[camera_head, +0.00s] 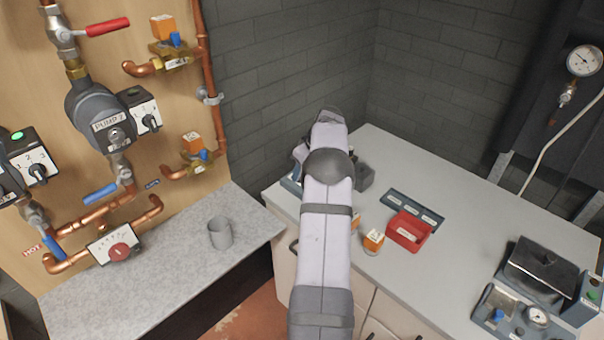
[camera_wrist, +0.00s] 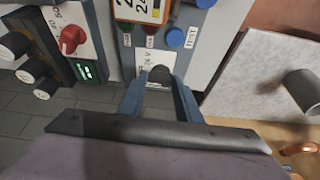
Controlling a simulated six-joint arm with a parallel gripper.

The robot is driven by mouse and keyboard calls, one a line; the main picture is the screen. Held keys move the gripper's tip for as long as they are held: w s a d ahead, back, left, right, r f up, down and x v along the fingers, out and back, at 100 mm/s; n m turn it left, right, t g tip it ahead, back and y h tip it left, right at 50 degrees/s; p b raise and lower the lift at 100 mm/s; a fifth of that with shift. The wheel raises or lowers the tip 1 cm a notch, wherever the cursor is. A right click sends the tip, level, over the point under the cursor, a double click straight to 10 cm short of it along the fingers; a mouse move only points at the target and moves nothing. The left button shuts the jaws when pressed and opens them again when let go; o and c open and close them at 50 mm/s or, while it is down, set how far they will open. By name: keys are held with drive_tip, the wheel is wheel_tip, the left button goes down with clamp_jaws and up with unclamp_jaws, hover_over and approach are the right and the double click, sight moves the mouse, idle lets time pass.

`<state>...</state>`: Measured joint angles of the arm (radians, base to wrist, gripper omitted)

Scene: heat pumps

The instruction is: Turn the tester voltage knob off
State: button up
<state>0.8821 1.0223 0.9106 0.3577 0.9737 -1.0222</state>
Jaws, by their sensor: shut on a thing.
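The tester (camera_wrist: 189,58) is a blue-grey box in the wrist view. It has an orange-framed display (camera_wrist: 140,8) showing digits, partly cut off by the frame's top edge. Below the display is a white plate with printed marks and a dark round knob (camera_wrist: 160,72). My gripper (camera_wrist: 160,80) has a blue-grey finger on each side of this knob and is shut on it. The knob's pointer direction cannot be made out. In the head view my arm covers the knob and most of the tester.
Left of the tester in the wrist view is a panel with a red knob (camera_wrist: 72,38) and green digits, beside several dark cylinders. In the head view, a red bin (camera_head: 408,232) and an orange-topped part (camera_head: 373,240) stand on the worktop. A grey cup (camera_head: 220,232) stands on the left shelf.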

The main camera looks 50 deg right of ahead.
idle(0.3)
drive_tip(key=o, duration=1)
drive_tip(key=shift+o, duration=0.2)
drive_tip(key=b+v, duration=0.2)
drive_tip(key=v, duration=0.5)
drive_tip(key=shift+r, duration=0.25)
